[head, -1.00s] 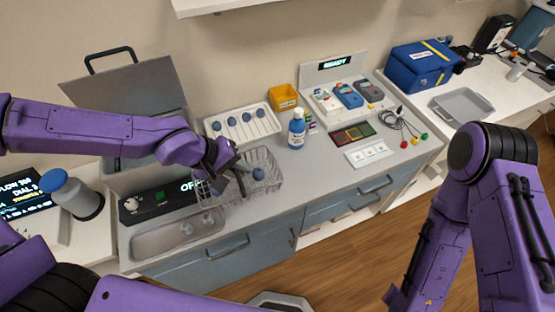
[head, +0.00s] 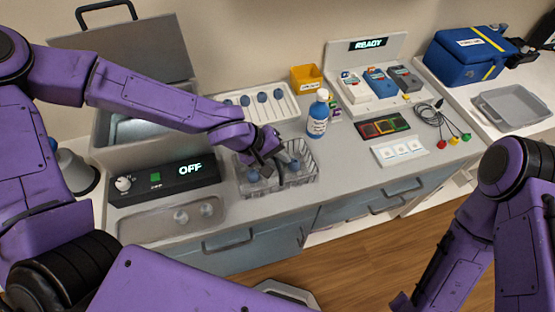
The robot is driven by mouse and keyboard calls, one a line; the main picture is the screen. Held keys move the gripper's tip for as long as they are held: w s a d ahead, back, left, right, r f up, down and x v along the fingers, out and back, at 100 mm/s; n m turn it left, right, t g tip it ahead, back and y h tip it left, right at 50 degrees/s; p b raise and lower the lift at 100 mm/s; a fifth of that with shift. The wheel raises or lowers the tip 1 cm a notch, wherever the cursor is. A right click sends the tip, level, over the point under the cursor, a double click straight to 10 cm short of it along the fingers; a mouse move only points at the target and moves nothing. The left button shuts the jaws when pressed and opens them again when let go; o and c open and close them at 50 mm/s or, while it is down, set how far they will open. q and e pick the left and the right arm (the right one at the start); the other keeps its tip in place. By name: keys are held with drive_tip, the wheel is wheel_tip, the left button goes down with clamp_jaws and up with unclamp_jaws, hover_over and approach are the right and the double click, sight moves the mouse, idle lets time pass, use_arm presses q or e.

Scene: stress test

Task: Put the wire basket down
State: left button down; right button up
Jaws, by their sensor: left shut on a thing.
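The wire basket (head: 308,174) is at the front middle of the grey counter in the head view, right of the control box. Blue-grey round-topped pieces (head: 254,176) show inside it. My left gripper (head: 280,161) is over the basket and shut on it; its fingers and the gripped part are partly hidden. The basket looks level. I cannot tell whether its base touches the counter or hangs just above it. My right arm comes in at the right, and its gripper is out of the picture.
The control box reading OFF (head: 165,181) and a metal tray (head: 150,226) are left. Bare counter (head: 345,176) lies to the right.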

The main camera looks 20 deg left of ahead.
use_arm(q)
drive_tip(key=shift+s, duration=0.2)
drive_tip(key=c, duration=1.1)
unclamp_jaws()
drive_tip(key=shift+w+f, duration=0.1)
drive_tip(key=p+v, duration=0.5)
drive_tip(key=v, duration=0.7)
